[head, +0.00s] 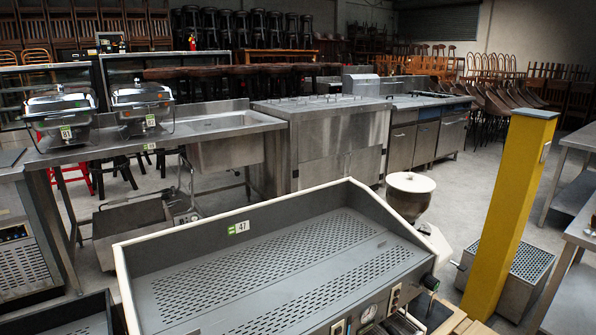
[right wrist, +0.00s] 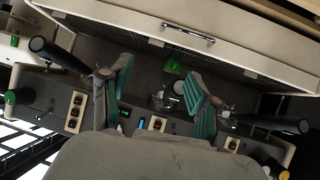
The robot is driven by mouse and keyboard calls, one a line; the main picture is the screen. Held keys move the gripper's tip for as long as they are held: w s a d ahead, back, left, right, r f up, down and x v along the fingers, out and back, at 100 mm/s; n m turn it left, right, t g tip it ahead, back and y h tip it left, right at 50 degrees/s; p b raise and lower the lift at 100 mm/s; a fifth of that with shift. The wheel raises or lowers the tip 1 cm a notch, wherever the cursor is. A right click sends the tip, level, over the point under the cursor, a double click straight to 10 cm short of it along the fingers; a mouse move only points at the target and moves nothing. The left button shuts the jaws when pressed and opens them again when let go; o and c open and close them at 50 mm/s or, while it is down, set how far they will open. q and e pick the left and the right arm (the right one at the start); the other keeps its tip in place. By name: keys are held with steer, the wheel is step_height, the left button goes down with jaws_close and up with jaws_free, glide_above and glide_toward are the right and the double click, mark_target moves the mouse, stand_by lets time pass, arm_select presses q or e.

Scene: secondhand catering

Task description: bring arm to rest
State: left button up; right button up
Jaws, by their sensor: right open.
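My right gripper (right wrist: 160,88) shows in the right wrist view, with its two green-padded fingers spread apart. I see nothing held between them. Behind the fingers is a machine front (right wrist: 60,95) with red buttons, dark handles and a small round gauge. Whether a finger touches it I cannot tell. Neither arm shows in the head view, and my left gripper is in no view.
A large espresso machine (head: 270,262) with a perforated top and tag 47 fills the near middle. A yellow post (head: 513,215) stands at right, beside a metal table (head: 580,225). Steel counters (head: 330,140) and a sink bench (head: 225,125) stand behind. Open floor lies between.

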steer(key=s+d+f+m+g+h+p, duration=0.1)
steer(key=s+d+f+g+h+p, duration=0.1)
steer(key=s+f, duration=0.55)
steer(key=s+d+f+m+g+h+p, duration=0.1)
steer(key=s+d+f+g+h+p, duration=0.1)
steer(key=s+f, duration=0.55)
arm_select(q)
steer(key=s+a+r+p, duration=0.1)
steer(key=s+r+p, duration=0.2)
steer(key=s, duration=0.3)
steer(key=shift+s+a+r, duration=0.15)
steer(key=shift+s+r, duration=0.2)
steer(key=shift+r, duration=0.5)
arm_select(e)
steer(key=s+a+f+g, duration=0.1)
steer(key=s+f+g, duration=0.1)
steer(key=s, duration=0.6)
steer(key=s+a+f+g, duration=0.1)
steer(key=s+a+g, duration=0.1)
steer(key=s, duration=0.7)
steer(key=s+a+f+m+g, duration=0.1)
steer(key=s+a+f, duration=0.1)
steer(key=s, duration=0.6)
steer(key=shift+s+f+g+h, duration=0.3)
steer(key=shift+s+g+h, duration=0.05)
steer(key=shift+g+h, duration=0.05)
